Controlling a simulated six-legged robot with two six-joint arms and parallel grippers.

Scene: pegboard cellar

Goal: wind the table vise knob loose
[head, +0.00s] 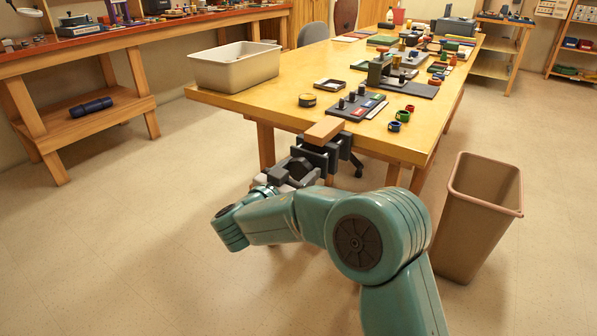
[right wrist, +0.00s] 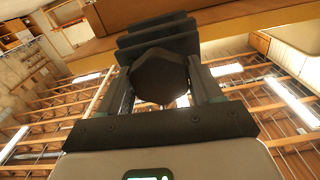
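The table vise (head: 343,148) is dark grey and is fixed at the near edge of the wooden table, with a brown block (head: 323,131) at its top. In the right wrist view its stacked dark plates (right wrist: 157,38) lie behind a dark, many-sided knob (right wrist: 160,76). My right gripper (head: 293,171) is at the near side of the vise. In the right wrist view its two fingers (right wrist: 161,84) stand on either side of the knob and appear closed on it. In the head view the knob is hidden among the gripper parts. My left gripper is not in view.
The wooden table (head: 228,98) carries a beige bin (head: 235,68), a dark tray with pegs (head: 352,108), a small round tin (head: 307,100) and many small parts. A tan waste bin (head: 478,215) stands on the floor at right. The floor at left is clear.

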